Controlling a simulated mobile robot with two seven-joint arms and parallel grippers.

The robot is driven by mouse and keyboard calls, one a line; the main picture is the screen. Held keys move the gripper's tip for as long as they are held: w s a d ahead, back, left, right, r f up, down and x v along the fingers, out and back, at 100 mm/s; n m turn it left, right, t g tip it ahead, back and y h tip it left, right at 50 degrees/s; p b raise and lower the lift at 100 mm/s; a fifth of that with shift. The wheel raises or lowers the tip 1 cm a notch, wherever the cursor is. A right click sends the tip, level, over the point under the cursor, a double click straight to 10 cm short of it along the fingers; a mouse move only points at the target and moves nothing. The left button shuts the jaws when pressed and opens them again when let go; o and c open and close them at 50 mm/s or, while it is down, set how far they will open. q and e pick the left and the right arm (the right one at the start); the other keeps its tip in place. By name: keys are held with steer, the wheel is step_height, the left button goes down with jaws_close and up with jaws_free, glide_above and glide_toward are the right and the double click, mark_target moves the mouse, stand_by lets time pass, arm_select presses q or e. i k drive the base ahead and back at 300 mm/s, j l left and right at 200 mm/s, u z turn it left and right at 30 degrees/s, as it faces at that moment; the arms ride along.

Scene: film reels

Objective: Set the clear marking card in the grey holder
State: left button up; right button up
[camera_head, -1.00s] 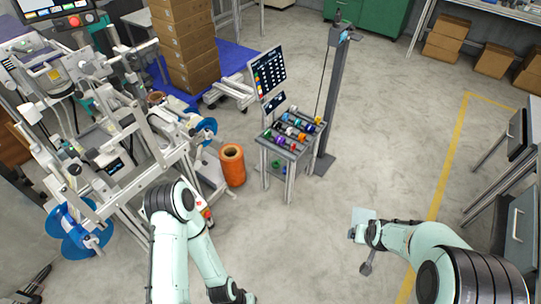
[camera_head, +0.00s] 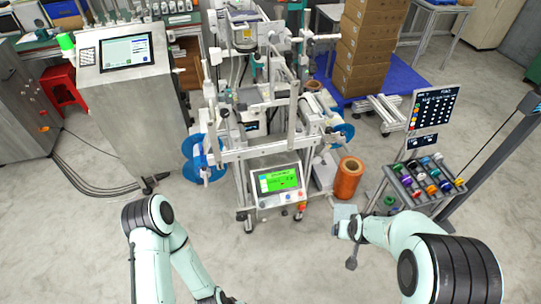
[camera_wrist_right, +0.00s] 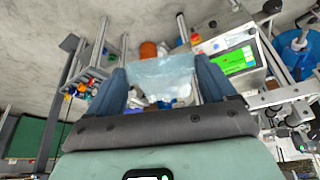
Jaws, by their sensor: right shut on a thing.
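The clear marking card (camera_head: 345,213) is a thin, pale, see-through sheet. My right gripper (camera_head: 347,229) is shut on it and holds it up in front of the machine, left of the reel rack. In the right wrist view the card (camera_wrist_right: 165,75) spans the gap between the two dark fingers and looks bluish. I cannot pick out the grey holder for certain in either view. Of my left gripper, only a dark part (camera_head: 226,299) shows at the bottom edge of the head view; its fingers are cut off.
A winding machine (camera_head: 262,148) with blue reels and a green-lit screen (camera_head: 278,181) stands ahead. An orange spool (camera_head: 348,178) is on the floor at its right. A rack of coloured reels (camera_head: 425,183) stands farther right. A console (camera_head: 132,105) is at left. The front floor is clear.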

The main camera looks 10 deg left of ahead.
mark_target(250, 97)
steer(key=i+l+u, duration=0.15)
steer(key=i+u, duration=0.3)
steer(key=i+l+u, duration=0.2)
steer(key=u, duration=0.3)
